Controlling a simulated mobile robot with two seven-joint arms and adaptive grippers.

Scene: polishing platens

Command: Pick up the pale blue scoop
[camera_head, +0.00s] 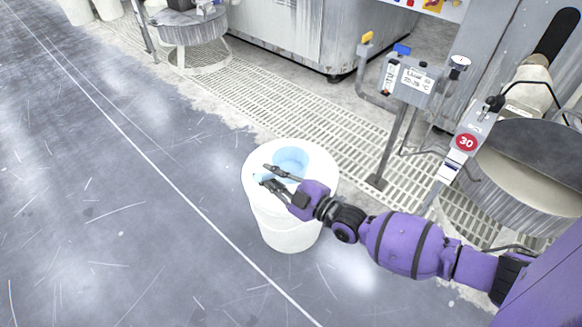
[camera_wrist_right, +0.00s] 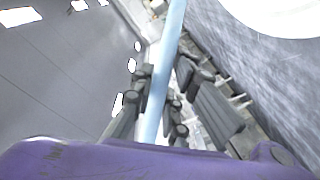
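The pale blue scoop (camera_head: 291,159) lies at the top of a white bucket (camera_head: 289,236), with its rounded bowl towards the back of the rim. My right gripper (camera_head: 265,175) is over the top of the bucket, with its two fingers apart. In the right wrist view, a pale blue bar (camera_wrist_right: 165,65), which looks like the scoop's handle, runs between the fingers of the right gripper (camera_wrist_right: 160,88). The fingers are on both sides of the bar; I cannot tell whether either touches it. The gripper hides part of the scoop. My left gripper is not in view.
A post with a grey display box (camera_head: 409,80) stands on the floor grating right of the bucket. A round platen machine (camera_head: 530,180) is at the right. Another round platen (camera_head: 188,30) stands at the back left. The grey floor left of the bucket is clear.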

